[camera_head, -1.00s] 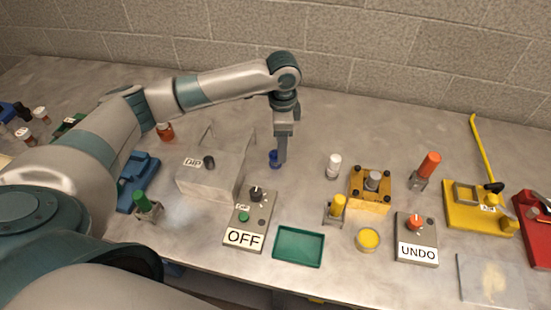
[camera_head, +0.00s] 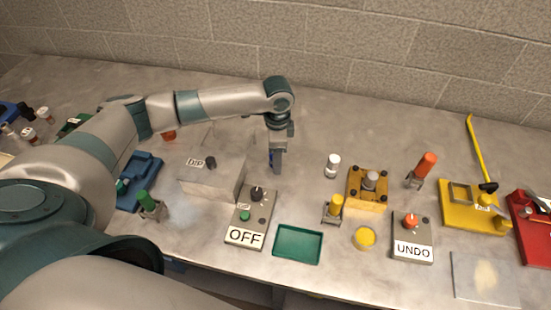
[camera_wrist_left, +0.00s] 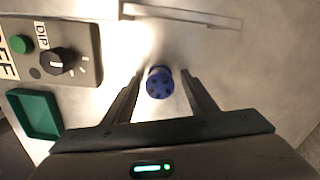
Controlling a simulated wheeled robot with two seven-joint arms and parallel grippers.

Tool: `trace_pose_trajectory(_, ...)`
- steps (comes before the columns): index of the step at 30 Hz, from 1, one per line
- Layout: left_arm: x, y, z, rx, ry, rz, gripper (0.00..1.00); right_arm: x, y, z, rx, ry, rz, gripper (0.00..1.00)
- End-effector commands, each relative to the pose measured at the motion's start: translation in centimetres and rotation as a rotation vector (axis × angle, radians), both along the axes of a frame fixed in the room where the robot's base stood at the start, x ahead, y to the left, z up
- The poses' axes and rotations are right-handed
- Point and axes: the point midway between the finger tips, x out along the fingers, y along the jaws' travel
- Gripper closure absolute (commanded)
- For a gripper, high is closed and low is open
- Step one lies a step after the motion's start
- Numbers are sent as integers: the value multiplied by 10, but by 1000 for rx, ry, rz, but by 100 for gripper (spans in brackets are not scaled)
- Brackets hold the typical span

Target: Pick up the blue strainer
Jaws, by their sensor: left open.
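The blue strainer (camera_wrist_left: 160,83) is a small round blue piece with dark holes, seen from above in the left wrist view. It stands on the metal table between the open fingers of my left gripper (camera_wrist_left: 160,88), with a gap on either side. In the head view my left gripper (camera_head: 276,168) points down behind the OFF control box, and only a sliver of blue shows at its fingers. My right gripper is in neither view.
A grey metal tank marked DIP (camera_head: 215,178) stands left of the gripper. The OFF box (camera_head: 250,215) and a green tray (camera_head: 298,244) are in front. A white-capped bottle (camera_head: 333,165) and a yellow block (camera_head: 367,190) are to the right.

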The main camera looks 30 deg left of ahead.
Motion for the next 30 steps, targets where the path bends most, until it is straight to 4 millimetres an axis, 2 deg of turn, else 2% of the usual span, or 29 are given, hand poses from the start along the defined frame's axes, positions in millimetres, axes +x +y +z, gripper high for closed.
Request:
trace_pose_trajectory(1,0,0,0,0,0,0,48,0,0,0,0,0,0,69)
trace_pose_trajectory(2,0,0,0,0,0,0,53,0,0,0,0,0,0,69)
trace_pose_trajectory(7,0,0,0,0,0,0,93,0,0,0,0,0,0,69)
trace_pose_trajectory(20,1,0,5,-1,-2,0,94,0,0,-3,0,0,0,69)
trace_pose_trajectory(25,1,0,20,0,-4,0,94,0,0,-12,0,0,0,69)
trace_pose_trajectory(29,2,0,40,-2,-6,-1,94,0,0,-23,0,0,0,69)
trace_pose_trajectory(30,4,-10,43,-4,-3,-4,94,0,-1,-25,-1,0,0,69)
